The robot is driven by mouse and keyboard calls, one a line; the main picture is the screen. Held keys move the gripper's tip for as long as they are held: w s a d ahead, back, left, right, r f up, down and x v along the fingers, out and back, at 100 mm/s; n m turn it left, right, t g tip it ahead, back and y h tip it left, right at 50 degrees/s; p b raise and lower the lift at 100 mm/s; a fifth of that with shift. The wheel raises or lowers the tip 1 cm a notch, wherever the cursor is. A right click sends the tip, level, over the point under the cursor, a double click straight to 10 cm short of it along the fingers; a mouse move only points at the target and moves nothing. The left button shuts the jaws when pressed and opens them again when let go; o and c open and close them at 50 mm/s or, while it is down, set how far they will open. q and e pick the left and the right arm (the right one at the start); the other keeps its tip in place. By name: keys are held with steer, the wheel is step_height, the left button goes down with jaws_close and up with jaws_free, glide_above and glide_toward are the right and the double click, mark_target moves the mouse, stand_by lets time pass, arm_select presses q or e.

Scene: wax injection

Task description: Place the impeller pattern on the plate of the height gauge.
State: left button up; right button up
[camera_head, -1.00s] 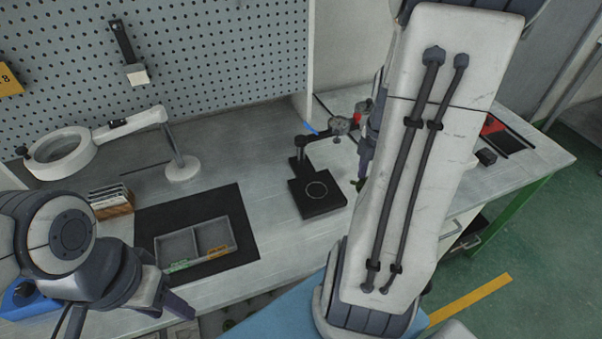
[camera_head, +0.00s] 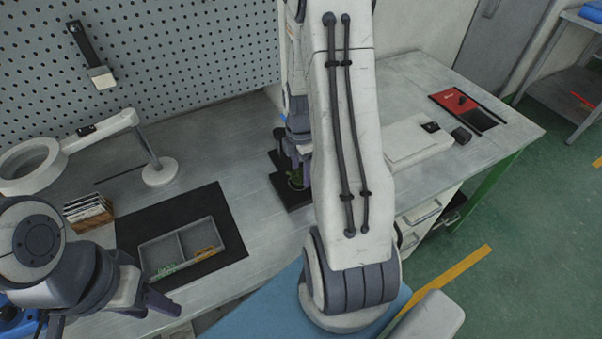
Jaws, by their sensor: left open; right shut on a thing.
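The height gauge's black plate (camera_head: 297,205) is on the bench, just left of my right arm and partly covered by it. My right gripper (camera_head: 299,181) is over this plate, largely hidden behind my arm. It is shut on the green impeller pattern (camera_head: 293,183), of which only a small part shows. The pattern is at or just above the plate; I cannot tell whether they touch. The gauge's post and dial are mostly hidden.
A grey two-part tray (camera_head: 178,229) is on a black mat (camera_head: 226,254). A white ring magnifier lamp (camera_head: 158,172) stands behind it. A wooden rack (camera_head: 88,213) is at the left. A pale box (camera_head: 415,143) and a red-and-black case (camera_head: 465,104) are on the right.

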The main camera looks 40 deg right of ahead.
mark_target(301, 169)
steer(key=shift+f, duration=1.05)
steer(key=shift+f, duration=0.15)
steer(key=o, duration=1.3)
step_height(301, 169, up, 12)
steer(key=shift+r, duration=0.2)
